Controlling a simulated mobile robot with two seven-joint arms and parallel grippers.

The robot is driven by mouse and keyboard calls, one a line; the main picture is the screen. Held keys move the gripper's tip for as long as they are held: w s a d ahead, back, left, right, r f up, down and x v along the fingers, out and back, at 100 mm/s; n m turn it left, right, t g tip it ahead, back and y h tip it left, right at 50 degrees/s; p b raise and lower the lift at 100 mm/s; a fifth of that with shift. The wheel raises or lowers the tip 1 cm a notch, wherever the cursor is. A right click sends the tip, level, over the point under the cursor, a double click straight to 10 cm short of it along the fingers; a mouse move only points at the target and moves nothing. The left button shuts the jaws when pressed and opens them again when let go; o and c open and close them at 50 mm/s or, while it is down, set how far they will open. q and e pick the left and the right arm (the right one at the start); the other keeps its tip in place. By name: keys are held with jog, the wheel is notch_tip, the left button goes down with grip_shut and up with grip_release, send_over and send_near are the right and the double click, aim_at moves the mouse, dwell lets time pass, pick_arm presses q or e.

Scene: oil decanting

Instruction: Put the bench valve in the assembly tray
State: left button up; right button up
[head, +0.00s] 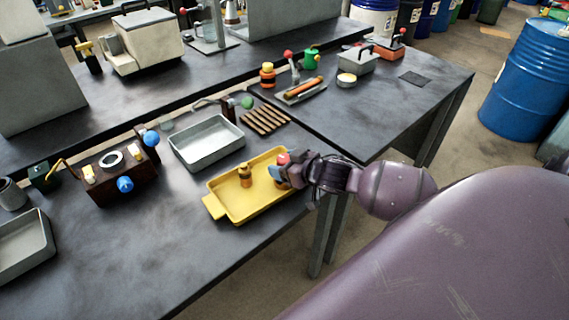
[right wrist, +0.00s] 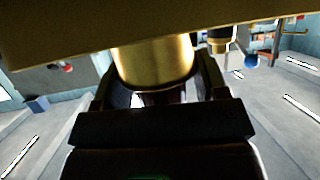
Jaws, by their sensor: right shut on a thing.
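The yellow tray (head: 262,208), which I take for the assembly tray, lies on the dark bench in the middle of the head view. A small brass and dark fitting (head: 245,176) stands inside it. My right gripper (head: 284,177) is at the tray's right end, shut on a brass piece, which I take for the bench valve. A brass cylinder (right wrist: 155,62) shows between its fingers in the right wrist view. In the head view a red part shows at the gripper, and the fingers hide most of the piece. I cannot tell whether it touches the tray floor. My left gripper is not in view.
A grey metal tray (head: 206,142) and a slatted wooden rack (head: 265,121) lie behind the yellow tray. A brown box with blue knobs (head: 120,172) stands to the left. The bench in front of the yellow tray is clear. A blue drum (head: 528,75) stands far right.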

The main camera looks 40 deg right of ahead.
jog(key=o, duration=1.2)
jog(key=shift+s+d+r, duration=0.1)
jog(key=shift+s+r, duration=0.15)
jog(key=shift+s, duration=0.25)
jog(key=shift+v, duration=5.45)
jog(key=s+a+f+g+h, duration=0.1)
jog(key=s+a+f, duration=0.3)
jog(key=f, duration=0.4)
jog(key=s+a+f+m+h, duration=0.1)
jog(key=s+a+f+h, duration=0.1)
jog(key=s+a+f, duration=0.3)
notch_tip(320, 180, down, 3)
jog(key=shift+a+r+g+p, duration=0.15)
jog(key=shift+a+g+p, duration=0.25)
jog(key=shift+a+p, duration=0.05)
